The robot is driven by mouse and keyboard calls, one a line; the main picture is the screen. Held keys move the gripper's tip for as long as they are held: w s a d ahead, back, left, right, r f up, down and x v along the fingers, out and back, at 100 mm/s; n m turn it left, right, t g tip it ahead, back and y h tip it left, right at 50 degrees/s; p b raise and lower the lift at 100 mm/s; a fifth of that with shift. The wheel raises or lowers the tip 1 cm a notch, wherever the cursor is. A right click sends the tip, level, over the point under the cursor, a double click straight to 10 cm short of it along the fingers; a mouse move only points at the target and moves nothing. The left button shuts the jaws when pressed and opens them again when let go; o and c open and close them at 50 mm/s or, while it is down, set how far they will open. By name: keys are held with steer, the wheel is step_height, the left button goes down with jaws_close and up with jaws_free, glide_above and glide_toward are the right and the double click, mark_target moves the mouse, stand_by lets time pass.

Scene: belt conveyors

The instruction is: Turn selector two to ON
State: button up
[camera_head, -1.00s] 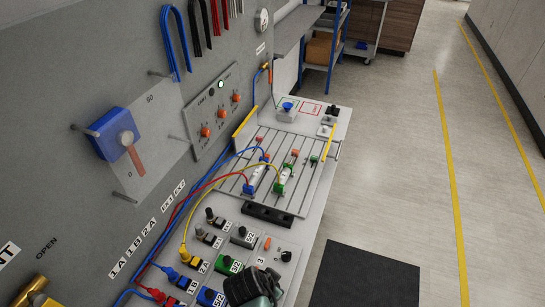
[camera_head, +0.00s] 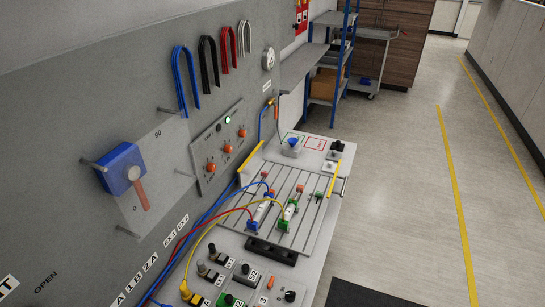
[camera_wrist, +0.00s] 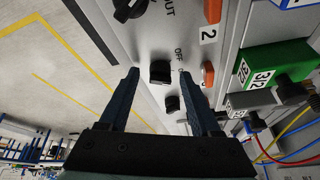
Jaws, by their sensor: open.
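In the wrist view, a black selector knob (camera_wrist: 160,72) stands on the grey panel with "OFF" printed beside it. A label "2" (camera_wrist: 207,36) and an orange lamp (camera_wrist: 207,75) are to its right. Which way the knob points cannot be made out clearly. My gripper (camera_wrist: 159,76) is open, with one dark finger on each side of the knob in the picture. Whether the fingers touch it or are still above it cannot be told. The head view does not show my gripper.
Another black knob (camera_wrist: 130,9) is at the top of the wrist view, and a smaller one (camera_wrist: 172,103) lies between the fingers. Green connector block (camera_wrist: 277,66) and cables are at right. The head view shows a blue wall switch (camera_head: 122,168) and clear floor (camera_head: 405,170) at right.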

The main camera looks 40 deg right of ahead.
steer(key=b+v, duration=0.1)
steer(key=v, duration=1.1)
steer(key=shift+r, duration=0.4)
steer(key=shift+s, duration=0.1)
